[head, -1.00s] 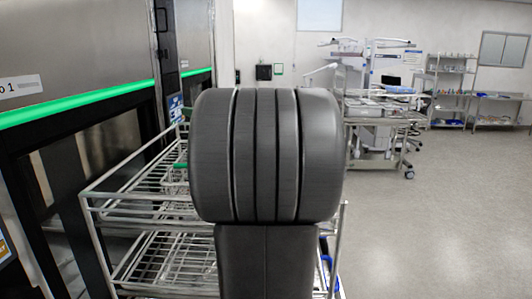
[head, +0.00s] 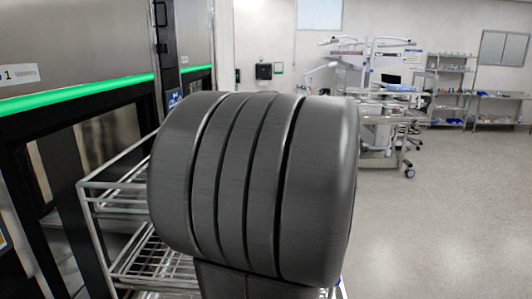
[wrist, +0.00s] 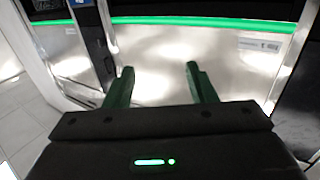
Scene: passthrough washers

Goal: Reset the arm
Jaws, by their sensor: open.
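My gripper (wrist: 160,84) shows in the wrist view with its two green fingers apart and nothing between them. Beyond the fingers is the bright metal front of a washer (wrist: 235,70) with a green light strip. In the head view a large dark joint of my own arm fills the middle and hides my gripper and part of what is behind it.
A wire rack cart (head: 115,200) stands at the left beside the washer front (head: 75,45) with its green strip. A metal equipment cart (head: 380,105) and shelves (head: 450,85) stand at the back. The floor (head: 450,220) at right is clear.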

